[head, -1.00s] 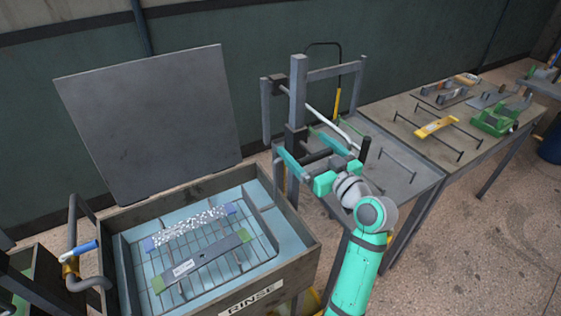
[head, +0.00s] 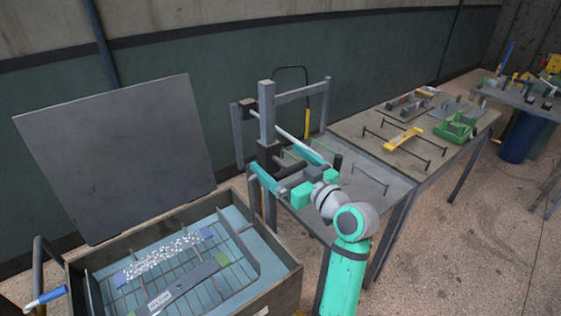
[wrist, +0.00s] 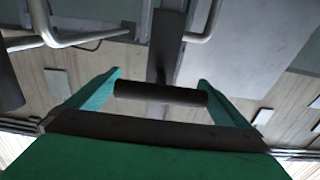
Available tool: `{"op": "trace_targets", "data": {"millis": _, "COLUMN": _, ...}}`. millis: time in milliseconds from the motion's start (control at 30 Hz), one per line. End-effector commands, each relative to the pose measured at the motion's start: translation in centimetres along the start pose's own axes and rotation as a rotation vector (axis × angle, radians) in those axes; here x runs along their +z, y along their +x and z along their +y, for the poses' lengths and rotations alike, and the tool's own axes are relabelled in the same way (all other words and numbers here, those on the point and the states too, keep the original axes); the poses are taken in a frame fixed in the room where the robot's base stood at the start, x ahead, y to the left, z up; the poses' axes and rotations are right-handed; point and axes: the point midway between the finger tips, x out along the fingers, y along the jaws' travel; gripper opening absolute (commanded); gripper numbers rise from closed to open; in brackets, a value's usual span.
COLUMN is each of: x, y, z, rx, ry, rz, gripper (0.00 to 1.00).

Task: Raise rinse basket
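A lifting post (head: 267,112) stands beside the tank, with a dark block and a pale lever bar (head: 292,138). My gripper (head: 268,154) is open at the post. In the wrist view, a dark cylindrical grip (wrist: 160,94) lies crosswise between my open fingers (wrist: 160,77). I cannot tell whether they touch it.
The tank's grey lid (head: 120,155) stands raised behind it. A grey bench (head: 372,185) is right of the post. Farther right, a worktable (head: 355,130) carries a yellow piece (head: 403,139) and a green fixture (head: 457,128). The floor at the right front is clear.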

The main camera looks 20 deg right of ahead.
Motion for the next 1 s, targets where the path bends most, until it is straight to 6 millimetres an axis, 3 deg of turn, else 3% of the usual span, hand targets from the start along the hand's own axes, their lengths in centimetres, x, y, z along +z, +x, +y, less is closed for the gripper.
{"op": "trace_targets", "data": {"millis": 167, "x": 0.2, "y": -1.4, "z": 0.0, "rx": 0.001, "ry": 0.002, "rz": -0.002, "gripper": 1.0}}
{"op": "trace_targets", "data": {"millis": 633, "x": 0.0, "y": -9.4, "z": 0.1, "rx": 0.002, "ry": 0.0, "rz": 0.001, "gripper": 1.0}}
{"op": "trace_targets", "data": {"millis": 1000, "x": -0.1, "y": -10.8, "z": -0.1, "rx": 0.0, "ry": -0.001, "rz": 0.002, "gripper": 1.0}}
